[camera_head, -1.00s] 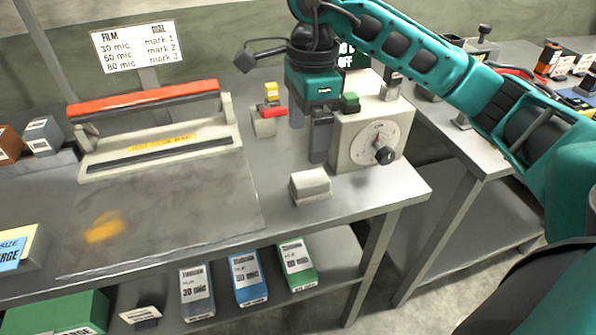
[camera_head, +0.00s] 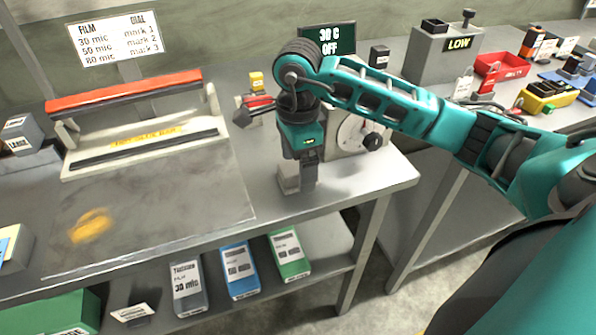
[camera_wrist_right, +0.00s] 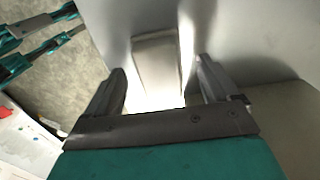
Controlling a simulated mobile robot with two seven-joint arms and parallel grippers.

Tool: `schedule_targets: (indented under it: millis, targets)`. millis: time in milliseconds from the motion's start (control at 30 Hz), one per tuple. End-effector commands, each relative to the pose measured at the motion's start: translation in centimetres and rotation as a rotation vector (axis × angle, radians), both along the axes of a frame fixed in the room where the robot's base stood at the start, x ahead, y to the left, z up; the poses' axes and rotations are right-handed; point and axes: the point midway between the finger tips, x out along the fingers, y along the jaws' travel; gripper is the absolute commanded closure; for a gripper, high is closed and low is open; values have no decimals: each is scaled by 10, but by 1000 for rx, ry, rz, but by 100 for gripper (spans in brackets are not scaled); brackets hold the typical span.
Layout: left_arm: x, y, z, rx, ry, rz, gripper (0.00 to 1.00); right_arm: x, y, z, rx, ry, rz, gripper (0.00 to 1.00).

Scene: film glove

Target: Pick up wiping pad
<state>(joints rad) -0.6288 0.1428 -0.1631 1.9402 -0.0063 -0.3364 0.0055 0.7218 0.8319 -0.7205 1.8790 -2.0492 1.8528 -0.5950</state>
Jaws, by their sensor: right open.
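The wiping pad, a pale grey block (camera_head: 288,179), lies on the bench near its front right edge, partly hidden by my right gripper in the head view. My right gripper (camera_head: 299,179) points down over it, with a dark finger in front of the pad's right side. In the right wrist view the pad (camera_wrist_right: 157,62) shows between the two spread fingers of the right gripper (camera_wrist_right: 161,72). The jaws are open, and I cannot tell whether either finger touches the pad. My left gripper is not in the head view.
A dial box (camera_head: 352,135) stands close behind and right of the gripper. A sealer with a red bar (camera_head: 125,93) is to the left, behind a grey sheet (camera_head: 170,210) with a yellow smear. Film boxes (camera_head: 239,270) sit on the shelf below.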

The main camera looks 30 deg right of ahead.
Motion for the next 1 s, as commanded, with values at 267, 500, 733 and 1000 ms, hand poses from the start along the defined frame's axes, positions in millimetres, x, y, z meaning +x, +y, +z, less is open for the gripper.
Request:
schedule_targets:
  millis: [267, 500, 733, 1000]
  targets:
    - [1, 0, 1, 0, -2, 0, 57, 0, 0, -9, 0, -1, 1, 12]
    - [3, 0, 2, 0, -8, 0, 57, 0, 0, -9, 0, -1, 1, 29]
    - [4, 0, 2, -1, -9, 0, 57, 0, 0, -9, 0, -1, 1, 51]
    - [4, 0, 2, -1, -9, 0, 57, 0, 0, -8, 0, -1, 0, 72]
